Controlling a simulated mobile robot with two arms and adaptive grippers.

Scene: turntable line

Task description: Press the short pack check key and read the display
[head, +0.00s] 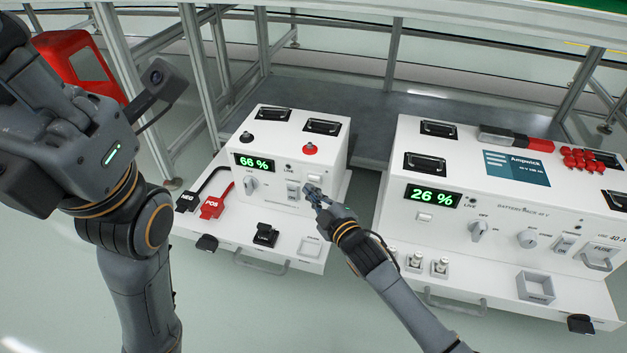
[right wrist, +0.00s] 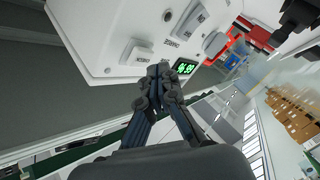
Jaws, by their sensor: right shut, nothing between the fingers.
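The smaller white unit (head: 275,160) stands at centre left in the head view, and its green display (head: 254,163) reads 66 %. The display also shows upside down in the right wrist view (right wrist: 184,67). My right gripper (head: 312,191) is shut and empty, its tips close to the right part of this unit's front panel. A pale key (right wrist: 137,52) lies beside the fingertips (right wrist: 158,69) in the right wrist view; its label is too small to read surely. I cannot tell whether the tips touch the panel. My left arm is at left; its fingers are out of view.
Black NEG (head: 190,201) and red POS (head: 213,206) connectors lie on the smaller unit's front shelf. A red bin (head: 78,68) stands behind my left arm. A narrow gap separates the units.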

